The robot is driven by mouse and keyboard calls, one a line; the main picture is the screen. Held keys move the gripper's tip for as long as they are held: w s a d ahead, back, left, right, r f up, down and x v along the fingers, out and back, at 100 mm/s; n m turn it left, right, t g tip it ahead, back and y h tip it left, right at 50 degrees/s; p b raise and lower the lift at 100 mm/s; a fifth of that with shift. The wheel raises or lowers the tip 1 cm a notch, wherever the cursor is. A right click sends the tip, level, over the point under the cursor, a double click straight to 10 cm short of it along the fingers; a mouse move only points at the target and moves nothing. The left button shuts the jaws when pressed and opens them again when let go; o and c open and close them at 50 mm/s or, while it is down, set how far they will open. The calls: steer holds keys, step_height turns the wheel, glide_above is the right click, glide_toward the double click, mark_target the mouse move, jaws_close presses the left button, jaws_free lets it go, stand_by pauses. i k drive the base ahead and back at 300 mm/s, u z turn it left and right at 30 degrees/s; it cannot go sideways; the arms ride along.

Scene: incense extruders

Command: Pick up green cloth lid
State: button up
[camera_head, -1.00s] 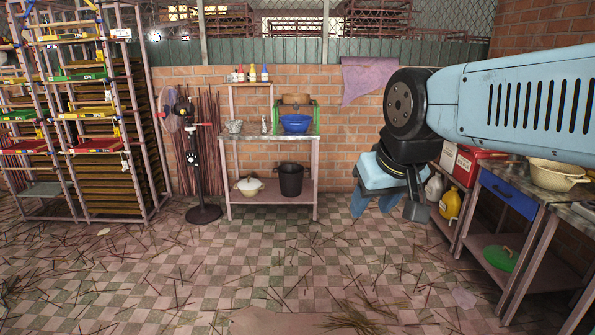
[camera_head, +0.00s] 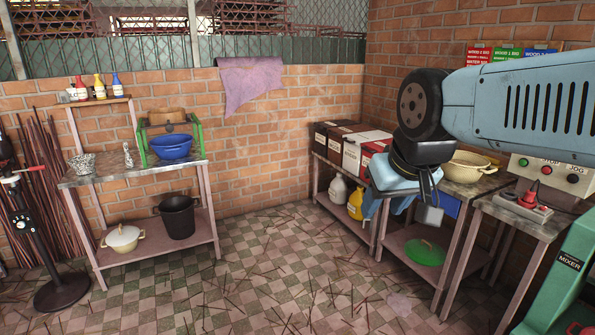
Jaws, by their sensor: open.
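A round green lid (camera_head: 425,254) lies flat on the lower shelf of the table along the right wall. A small handle shows on its top. My gripper (camera_head: 401,208) hangs in the air at the end of my arm, in front of that table in the picture and above and left of the lid. Its blue fingers are apart, with nothing seen between them. The gripper hides part of the tabletop and drawer, and the lid is in plain view.
A cream colander (camera_head: 467,166) and several boxes (camera_head: 340,140) sit on the right-hand tables. Yellow and white jugs (camera_head: 355,203) stand below. A control box (camera_head: 548,176) and green mixer (camera_head: 562,270) are at right. The stick-littered floor (camera_head: 275,275) is mostly open.

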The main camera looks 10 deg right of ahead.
mark_target(426, 252)
steer(key=z, duration=0.55)
steer(key=i, duration=1.05)
steer(key=z, duration=0.65)
steer(key=k, duration=0.85)
steer(key=z, duration=0.2)
steer(key=i, duration=0.9)
steer(key=u, duration=0.1)
